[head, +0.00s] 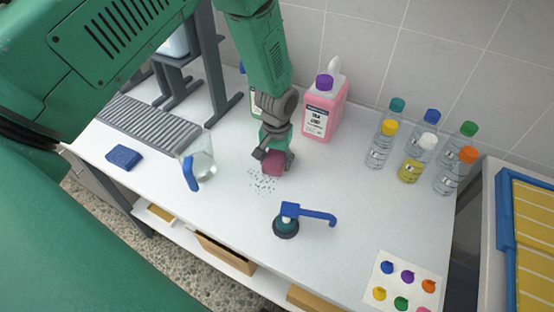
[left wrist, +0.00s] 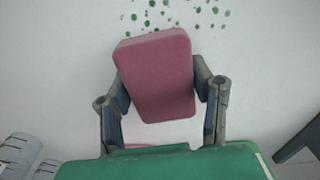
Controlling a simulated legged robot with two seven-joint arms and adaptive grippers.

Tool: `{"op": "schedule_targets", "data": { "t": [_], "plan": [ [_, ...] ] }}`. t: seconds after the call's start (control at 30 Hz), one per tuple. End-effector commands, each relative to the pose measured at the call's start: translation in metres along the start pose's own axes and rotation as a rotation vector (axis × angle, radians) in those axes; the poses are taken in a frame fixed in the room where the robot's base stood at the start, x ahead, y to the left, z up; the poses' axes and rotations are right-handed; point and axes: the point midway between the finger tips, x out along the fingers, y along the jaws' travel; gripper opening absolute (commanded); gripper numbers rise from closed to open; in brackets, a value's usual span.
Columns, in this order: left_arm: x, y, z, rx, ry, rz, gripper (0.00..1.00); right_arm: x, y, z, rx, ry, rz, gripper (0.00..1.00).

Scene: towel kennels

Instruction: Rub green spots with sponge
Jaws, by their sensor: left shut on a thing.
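My left gripper (head: 267,157) is shut on a pink-red sponge (head: 275,164) over the white table. The sponge also shows in the left wrist view (left wrist: 157,72), held between the two fingers (left wrist: 163,90). Green spots (head: 262,182) are scattered on the tabletop just in front of the sponge in the head view. In the left wrist view, green spots (left wrist: 183,10) lie beyond the sponge's far edge, beside it. I cannot tell whether the sponge touches the table. My right gripper is not in view.
A pink bottle (head: 323,110) is close behind the gripper. A blue-handled tool (head: 288,222) lies in front. Several capped bottles (head: 412,165) and a colour-dot card (head: 402,284) are right. The table between is clear.

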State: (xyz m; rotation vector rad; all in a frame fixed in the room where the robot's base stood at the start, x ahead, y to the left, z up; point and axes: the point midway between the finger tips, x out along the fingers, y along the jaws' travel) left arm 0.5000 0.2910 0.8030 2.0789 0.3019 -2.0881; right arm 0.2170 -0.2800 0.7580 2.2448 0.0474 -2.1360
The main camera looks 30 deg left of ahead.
Motion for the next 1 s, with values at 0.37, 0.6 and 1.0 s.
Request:
{"op": "schedule_targets", "data": {
  "t": [0.37, 0.6, 1.0],
  "plan": [
    [-0.037, -0.006, 0.0, -0.001, 0.003, 0.002, 0.12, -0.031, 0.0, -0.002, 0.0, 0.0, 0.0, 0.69],
    [-0.058, -0.008, -0.002, 0.0, 0.002, 0.002, 0.12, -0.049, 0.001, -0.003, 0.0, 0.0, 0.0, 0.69],
    [-0.075, -0.011, -0.001, 0.001, 0.002, 0.002, 0.12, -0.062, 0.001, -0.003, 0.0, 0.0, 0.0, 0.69]
  ]
}}
